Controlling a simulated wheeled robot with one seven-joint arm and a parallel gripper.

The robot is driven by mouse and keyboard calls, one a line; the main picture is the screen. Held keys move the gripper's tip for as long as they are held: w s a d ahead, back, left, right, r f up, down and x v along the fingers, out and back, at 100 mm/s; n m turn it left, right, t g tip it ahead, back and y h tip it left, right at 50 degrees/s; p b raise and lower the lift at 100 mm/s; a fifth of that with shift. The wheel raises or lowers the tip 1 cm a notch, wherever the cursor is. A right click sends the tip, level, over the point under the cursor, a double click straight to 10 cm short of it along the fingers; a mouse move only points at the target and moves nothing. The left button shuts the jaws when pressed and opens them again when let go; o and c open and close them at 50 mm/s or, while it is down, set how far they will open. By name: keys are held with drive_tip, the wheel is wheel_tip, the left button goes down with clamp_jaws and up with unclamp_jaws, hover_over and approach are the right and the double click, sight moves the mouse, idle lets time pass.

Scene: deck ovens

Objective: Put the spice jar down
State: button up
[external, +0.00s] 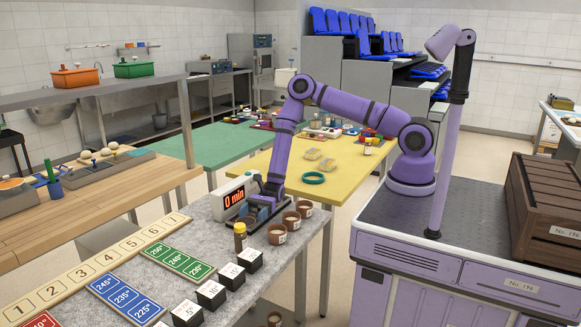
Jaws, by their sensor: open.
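A small dark jar with a yellowish lid (240,238), which looks like the spice jar, stands upright on the grey speckled counter (205,262). My gripper (254,222) is low over the counter, just right of the jar and behind it. The gripper is open. Its fingers are small and partly hidden, so I cannot tell whether they touch the jar. A similar small jar (368,147) stands on the yellow table.
A timer reading "0 min" (234,199) stands close behind my gripper. Several brown pots (278,235) are to its right. Black-and-white blocks (232,276), temperature cards (125,299) and a numbered strip (95,268) lie in front and left. A green ring (313,178) lies on the yellow table.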

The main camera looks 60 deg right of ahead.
drive_tip(key=shift+w+d, duration=0.15)
drive_tip(key=shift+d, duration=0.65)
drive_tip(key=shift+w+d, duration=0.1)
drive_tip(key=shift+d, duration=0.7)
drive_tip(key=s+d+r+n+h, duration=0.5)
drive_tip(key=d+r, duration=0.4)
drive_tip(key=r, duration=0.4)
drive_tip(key=s+d+r+n+h, duration=0.2)
drive_tip(key=d+r+n+h, duration=0.3)
drive_tip(key=d+r+n, duration=0.6)
drive_tip(key=s+d+r+t+h, duration=0.7)
drive_tip(key=s+d+r+t, duration=0.1)
drive_tip(key=s+d+r, duration=0.8)
drive_tip(key=s+d, duration=0.1)
drive_tip(key=d, duration=0.1)
drive_tip(key=shift+s+d+h, duration=0.2)
drive_tip(key=shift+d+h, duration=0.2)
